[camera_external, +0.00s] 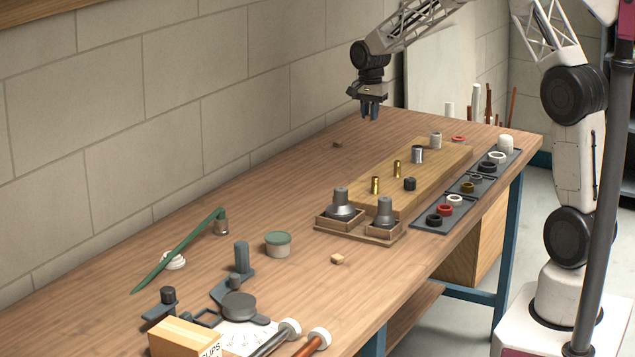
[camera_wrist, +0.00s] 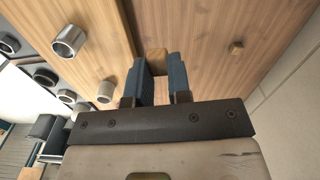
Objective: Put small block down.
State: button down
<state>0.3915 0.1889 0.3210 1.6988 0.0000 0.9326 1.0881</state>
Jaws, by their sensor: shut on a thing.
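My gripper (camera_external: 370,113) hangs fingers-down above the back part of the table, near the wall. In the wrist view my gripper (camera_wrist: 156,75) is shut on a small wooden block (camera_wrist: 157,58), which shows between the two blue-grey fingers. In the external view the held block is too small or hidden to make out. The gripper and block are above the wooden table (camera_external: 270,190), apart from its surface in the external view.
Another small block (camera_external: 337,145) lies near the wall and shows in the wrist view (camera_wrist: 236,47). A third block (camera_external: 337,260) lies in front of a wooden board (camera_external: 440,160) with brass and metal fittings. Dark trays (camera_external: 445,213) of rings line the right edge.

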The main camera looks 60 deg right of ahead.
jog(key=s+a+r+n, duration=0.25)
jog(key=s+a, duration=0.25)
jog(key=a, duration=0.7)
jog(key=s+a+r+n, duration=0.1)
jog(key=s+a+n, duration=0.35)
jog(key=a, duration=0.75)
jog(key=s+a+r+n, duration=0.1)
jog(key=s+a+r, duration=0.1)
jog(key=s+a, duration=0.7)
jog(key=s+a+f+n, duration=0.2)
jog(key=s+a+n, duration=0.45)
jog(key=s, duration=0.75)
jog(key=s+a+f+n, duration=0.3)
jog(key=s+a, duration=0.7)
jog(key=s, duration=0.5)
notch_tip(320, 180, down, 9)
jog(key=shift+w+d+f, duration=0.15)
jog(key=shift+w+d, duration=0.1)
jog(key=shift+w+a+m, duration=0.1)
jog(key=shift+m, duration=0.15)
jog(key=w+a, duration=0.2)
jog(key=w, duration=0.2)
jog(key=w+a+f, duration=0.1)
jog(key=w+a, duration=0.2)
jog(key=w, duration=0.2)
jog(key=w+a, duration=0.3)
jog(key=w, duration=0.1)
jog(key=shift+w+a+f, duration=0.15)
jog(key=shift+a+f, duration=0.05)
